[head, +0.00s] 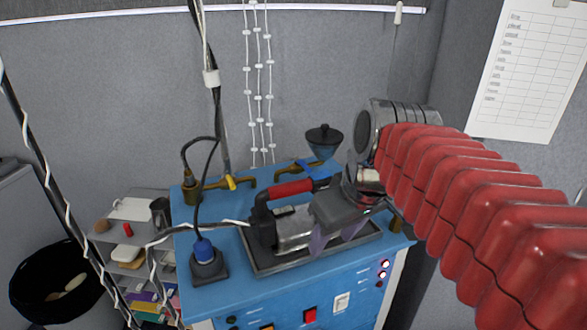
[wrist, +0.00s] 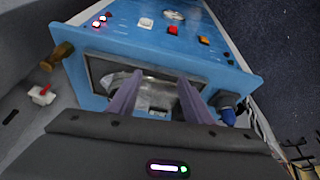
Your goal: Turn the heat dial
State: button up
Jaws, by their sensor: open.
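A blue machine (head: 215,300) carries a steam iron (head: 292,232) with a red handle on a dark tray (head: 262,268). My gripper (head: 337,240) is open above the right part of the tray, beside the iron. In the wrist view, its two purple fingers (wrist: 158,88) point toward the tray, with the iron's metal body (wrist: 146,98) seen between them. I cannot tell whether they touch it. A round pale dial-like part (wrist: 173,14) shows on the machine's front panel in the wrist view. I cannot tell whether it is the heat dial.
The front panel has a red button (head: 310,315), a white switch (head: 341,302) and lit lamps (head: 383,270). Brass valves (head: 193,190) and a funnel (head: 324,145) are at the back. A black bin (head: 60,290) stands left.

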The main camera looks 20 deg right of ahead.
jog(key=s+a+f+m+t, duration=0.1)
jog(key=s+a+f+m, duration=0.1)
jog(key=s+f, duration=0.4)
notch_tip(320, 180, down, 2)
jog(key=shift+s+a+f+m+h, duration=0.1)
jog(key=shift+s+a+m+h, duration=0.25)
jog(key=shift+a, duration=0.25)
jog(key=shift+w, duration=0.1)
jog(key=shift+c, duration=0.7)
jog(key=shift+c, duration=0.6)
jog(key=shift+a, duration=0.1)
jog(key=shift+c, duration=0.5)
